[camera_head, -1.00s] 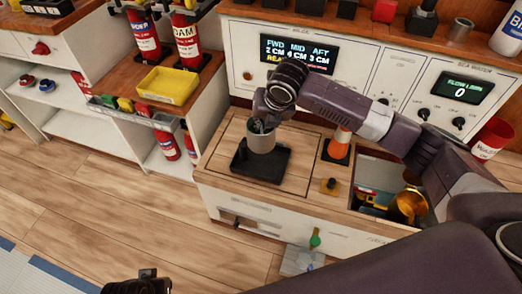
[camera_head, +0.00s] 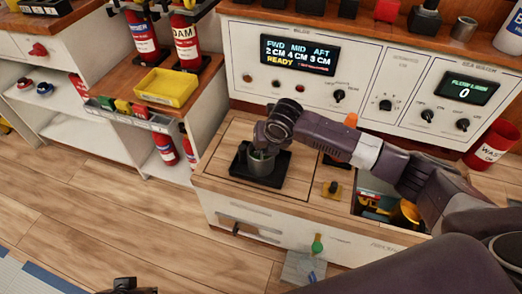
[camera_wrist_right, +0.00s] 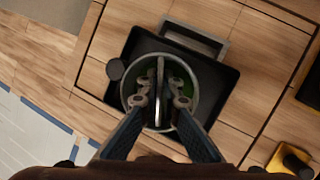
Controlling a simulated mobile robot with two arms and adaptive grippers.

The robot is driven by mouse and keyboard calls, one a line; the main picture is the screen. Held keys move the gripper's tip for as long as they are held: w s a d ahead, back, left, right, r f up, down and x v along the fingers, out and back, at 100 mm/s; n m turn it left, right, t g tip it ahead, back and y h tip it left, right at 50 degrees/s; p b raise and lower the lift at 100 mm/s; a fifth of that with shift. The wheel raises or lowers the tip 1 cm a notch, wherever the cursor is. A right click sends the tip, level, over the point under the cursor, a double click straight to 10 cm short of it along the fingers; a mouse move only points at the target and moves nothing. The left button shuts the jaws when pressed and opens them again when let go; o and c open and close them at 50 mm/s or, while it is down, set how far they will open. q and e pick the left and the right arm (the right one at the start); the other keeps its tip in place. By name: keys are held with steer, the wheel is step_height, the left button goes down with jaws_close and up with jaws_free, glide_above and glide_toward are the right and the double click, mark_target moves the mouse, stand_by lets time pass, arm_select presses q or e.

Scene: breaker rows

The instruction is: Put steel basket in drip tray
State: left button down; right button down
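The steel basket (camera_head: 262,164) is a grey cylinder standing upright in the black drip tray (camera_head: 236,172) on the wooden counter. I see no clear gap between its base and the tray, but the contact itself is hidden. In the right wrist view, the basket (camera_wrist_right: 185,31) is seen from above, within the tray's walls (camera_wrist_right: 226,90). My right gripper (camera_wrist_right: 160,90) reaches into its mouth, with a finger on each side of the thin upright handle, and appears shut on it. In the head view my right gripper (camera_head: 265,145) is mostly hidden. A dark part of my left gripper (camera_head: 125,286) shows at the bottom edge.
A small yellow block with a black knob (camera_head: 332,189) sits right of the tray. An open bay with a gold cup (camera_head: 408,213) lies further right. The control panel (camera_head: 300,54) rises behind. A yellow bin (camera_head: 166,87) is on the left counter.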

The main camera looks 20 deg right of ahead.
steer(key=c, duration=2.2)
jaws_free()
steer(key=shift+o, duration=0.2)
